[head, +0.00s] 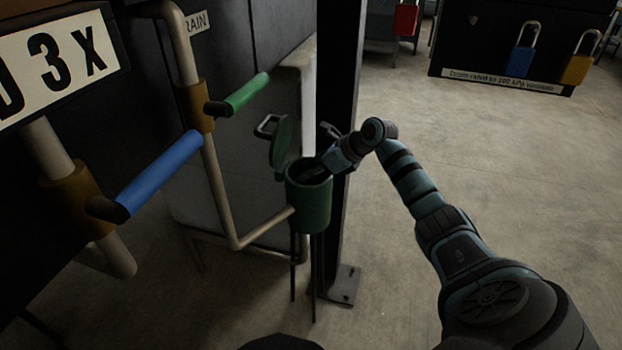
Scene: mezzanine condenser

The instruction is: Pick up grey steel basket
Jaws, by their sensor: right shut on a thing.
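A green strainer pot (310,203) stands on thin dark legs, with its green lid (283,145) swung up on the left side. My right gripper (322,167) reaches in from the right to the pot's open mouth, tilted downward, its fingertips at or just inside the rim. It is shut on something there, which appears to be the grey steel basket. The basket is hidden by the pot wall, the gripper and the dark interior, so I cannot make out its shape. My left gripper is out of view.
A dark post (340,100) stands right behind the pot. A pale pipe (215,185) with a green-handled lever (247,95) runs to the pot's left side. A blue-handled lever (160,172) sticks out at left. Open floor (500,170) lies to the right.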

